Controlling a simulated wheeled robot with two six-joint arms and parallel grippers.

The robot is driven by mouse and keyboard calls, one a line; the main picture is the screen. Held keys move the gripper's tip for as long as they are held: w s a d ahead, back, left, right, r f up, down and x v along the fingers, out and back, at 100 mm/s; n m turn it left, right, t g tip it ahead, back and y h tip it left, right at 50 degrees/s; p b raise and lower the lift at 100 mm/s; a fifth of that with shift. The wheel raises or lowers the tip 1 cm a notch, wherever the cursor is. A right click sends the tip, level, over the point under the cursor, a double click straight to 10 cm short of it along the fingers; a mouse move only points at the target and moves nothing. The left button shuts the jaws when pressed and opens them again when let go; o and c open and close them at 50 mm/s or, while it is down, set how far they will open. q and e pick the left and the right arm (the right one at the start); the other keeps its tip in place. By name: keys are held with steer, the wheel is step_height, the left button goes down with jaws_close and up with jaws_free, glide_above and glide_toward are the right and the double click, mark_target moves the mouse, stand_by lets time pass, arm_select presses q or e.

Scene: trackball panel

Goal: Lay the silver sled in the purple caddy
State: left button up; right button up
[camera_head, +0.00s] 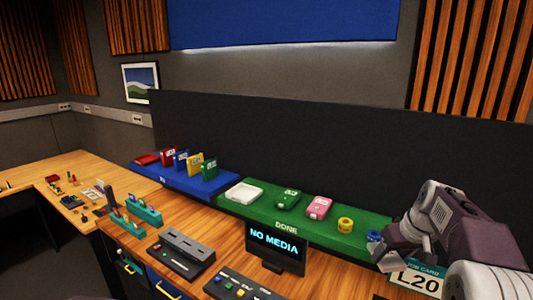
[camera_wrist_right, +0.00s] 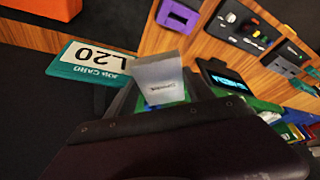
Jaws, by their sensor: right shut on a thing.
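My right gripper (camera_head: 400,252) is at the right of the head view, above the desk's right end near a card reading L20. In the right wrist view, my right gripper (camera_wrist_right: 160,100) is shut on the silver sled (camera_wrist_right: 158,75), a pale grey block with small dark lettering. Its lower part is hidden by the gripper. A purple holder with a dark opening, seemingly the purple caddy (camera_wrist_right: 178,16), lies on the wood at the top of the wrist view, apart from the sled. I do not make out the caddy in the head view. My left gripper is not in view.
The L20 job card (camera_head: 418,279) stands close to the right gripper. A green mat (camera_head: 262,211) holds a white tray, cartridges and rolls. A NO MEDIA screen (camera_head: 275,245) and grey panels stand in front. A blue mat (camera_head: 200,182) with several cartridges lies left.

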steer(key=s+a+f+b, duration=0.3)
steer(key=a+f, duration=0.4)
steer(key=f, duration=0.5)
steer(key=s+a+f+b, duration=0.3)
steer(key=s+a+f, duration=0.3)
steer(key=f, duration=0.6)
steer(key=shift+s+a+m, duration=0.2)
steer(key=shift+a+m, duration=0.1)
steer(key=shift+a, duration=0.35)
